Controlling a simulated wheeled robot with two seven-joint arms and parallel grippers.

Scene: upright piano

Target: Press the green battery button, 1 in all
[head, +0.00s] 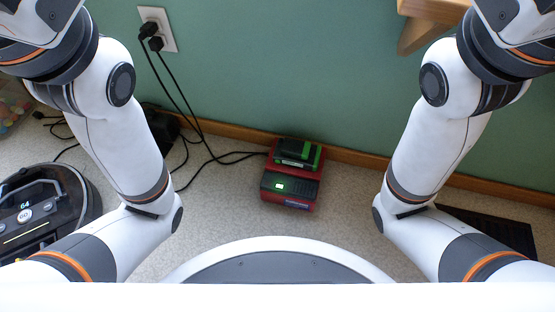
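A red charger (309,186) sits on the floor near the green wall, with a black and green battery (297,152) on its back part. A small lit green patch (280,186) shows on the charger's dark front top; I cannot tell whether it is a button or a light. My two arms come down at the left and right of the picture and bend back toward the bottom edge. Both grippers are out of view, and neither arm touches the charger.
Black cables run from a wall outlet (157,29) down to the floor and charger. A round black robot vacuum (45,212) stands at the left. A wooden shelf (428,22) juts out at upper right. A dark floor vent (490,230) lies at right.

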